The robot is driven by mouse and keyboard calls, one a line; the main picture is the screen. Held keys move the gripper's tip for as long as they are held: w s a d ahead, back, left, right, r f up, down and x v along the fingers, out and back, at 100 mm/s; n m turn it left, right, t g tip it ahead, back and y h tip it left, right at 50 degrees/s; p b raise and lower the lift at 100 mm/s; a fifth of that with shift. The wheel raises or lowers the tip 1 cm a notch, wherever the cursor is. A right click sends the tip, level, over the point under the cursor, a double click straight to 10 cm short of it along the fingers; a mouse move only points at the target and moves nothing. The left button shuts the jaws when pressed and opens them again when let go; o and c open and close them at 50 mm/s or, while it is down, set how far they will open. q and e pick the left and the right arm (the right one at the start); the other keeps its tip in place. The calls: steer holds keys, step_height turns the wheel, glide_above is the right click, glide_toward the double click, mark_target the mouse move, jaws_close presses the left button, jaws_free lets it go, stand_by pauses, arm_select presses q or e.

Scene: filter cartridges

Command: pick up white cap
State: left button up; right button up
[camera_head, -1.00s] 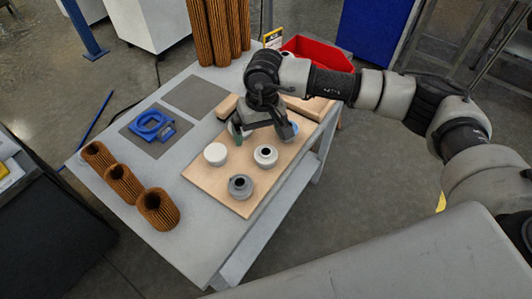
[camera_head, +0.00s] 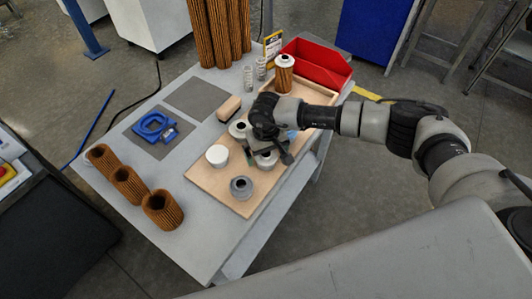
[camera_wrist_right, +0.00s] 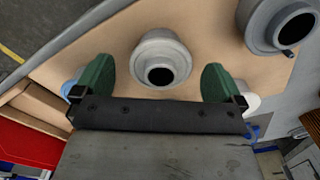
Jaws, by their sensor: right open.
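A white cap with a dark central hole (camera_head: 265,163) sits on the wooden board, partly hidden under my right gripper (camera_head: 268,154). In the right wrist view this cap (camera_wrist_right: 160,52) lies between the two green fingers of the right gripper (camera_wrist_right: 156,78), which is open and holds nothing. I cannot tell whether the fingers touch it. A plain white cap (camera_head: 217,155) stands to its left. A grey cap (camera_head: 241,187) stands nearer; it also shows in the wrist view (camera_wrist_right: 283,22). Another pale cap (camera_head: 237,130) stands behind. My left gripper is out of view.
The wooden board (camera_head: 213,182) lies on the grey table (camera_head: 215,235). Several brown pleated filters (camera_head: 162,210) stand at the left front. A capped filter (camera_head: 284,76) stands by a red bin (camera_head: 325,70) at the back. A blue part (camera_head: 152,125) lies on a grey mat.

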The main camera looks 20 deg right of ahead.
steer(key=c, duration=1)
